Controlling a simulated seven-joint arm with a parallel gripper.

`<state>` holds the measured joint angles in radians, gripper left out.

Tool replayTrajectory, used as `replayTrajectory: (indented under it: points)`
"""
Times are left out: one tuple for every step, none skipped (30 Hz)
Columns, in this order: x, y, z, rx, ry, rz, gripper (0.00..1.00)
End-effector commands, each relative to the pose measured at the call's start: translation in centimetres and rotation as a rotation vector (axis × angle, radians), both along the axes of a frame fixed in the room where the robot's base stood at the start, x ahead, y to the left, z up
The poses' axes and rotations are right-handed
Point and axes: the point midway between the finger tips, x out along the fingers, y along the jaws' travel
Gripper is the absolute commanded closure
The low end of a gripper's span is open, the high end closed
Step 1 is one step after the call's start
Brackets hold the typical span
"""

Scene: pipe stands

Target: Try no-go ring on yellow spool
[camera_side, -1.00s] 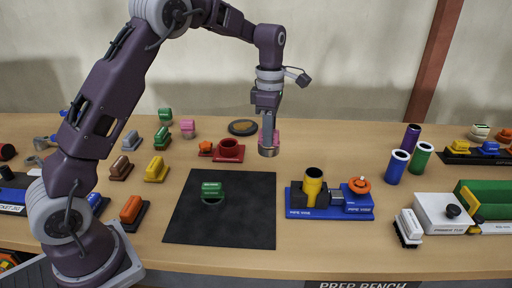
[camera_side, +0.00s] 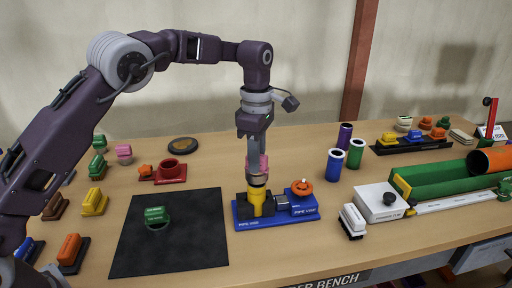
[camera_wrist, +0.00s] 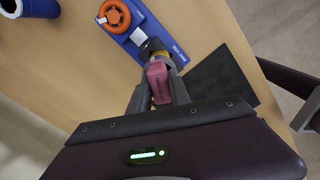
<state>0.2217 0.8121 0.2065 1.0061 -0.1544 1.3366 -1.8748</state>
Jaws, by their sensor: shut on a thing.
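The yellow spool (camera_side: 257,206) stands upright in the black jaws of the blue pipe vise (camera_side: 275,216). My gripper (camera_side: 257,156) is directly above it, pointing down and shut on the pink handle (camera_side: 263,166) of a gauge ring. The ring's lower part is at the spool's top; I cannot tell whether it rests on it or goes around it. In the wrist view the pink handle (camera_wrist: 158,80) sits between the fingers, and the spool is mostly hidden behind it. A green-handled ring (camera_side: 156,217) is on the black mat (camera_side: 125,255).
The orange vise knob (camera_side: 301,187) is just right of the spool. Blue (camera_side: 334,164) and green (camera_side: 355,154) tubes stand behind right. A white box (camera_side: 380,203) and a green trough (camera_side: 445,178) are further right. Several coloured-handled pieces stand at left.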

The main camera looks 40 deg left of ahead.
Motion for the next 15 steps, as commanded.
replayTrajectory:
  points:
    - [-0.03, -0.01, -0.38, 0.0, 0.001, 0.0, 1.0]
    - [-0.02, -0.01, -0.59, 0.0, 0.001, 0.0, 1.0]
    - [-0.01, 0.0, -0.81, 0.0, 0.001, 0.0, 1.0]
    - [-0.01, 0.0, -0.94, 0.0, 0.0, 0.0, 1.0]
    - [-0.01, 0.01, -1.03, 0.0, 0.0, 0.0, 1.0]
    - [0.0, 0.01, -1.14, 0.0, 0.0, 0.0, 1.0]
    - [0.0, 0.0, -1.19, 0.0, 0.0, 0.0, 1.0]
    - [0.01, 0.0, -1.23, 0.0, -0.001, 0.0, 1.0]
    - [0.01, 0.0, -1.25, 0.0, -0.001, 0.0, 1.0]
    - [0.02, 0.01, -1.26, 0.0, -0.001, 0.0, 1.0]
    - [0.02, 0.01, -1.26, 0.0, -0.001, 0.0, 1.0]
    - [0.02, 0.01, -1.25, 0.0, -0.001, 0.0, 1.0]
    - [0.02, 0.01, -1.25, 0.0, -0.001, 0.0, 1.0]
    - [0.02, 0.01, -1.25, 0.0, -0.001, 0.0, 1.0]
    - [0.02, 0.01, -1.24, 0.0, -0.001, 0.0, 1.0]
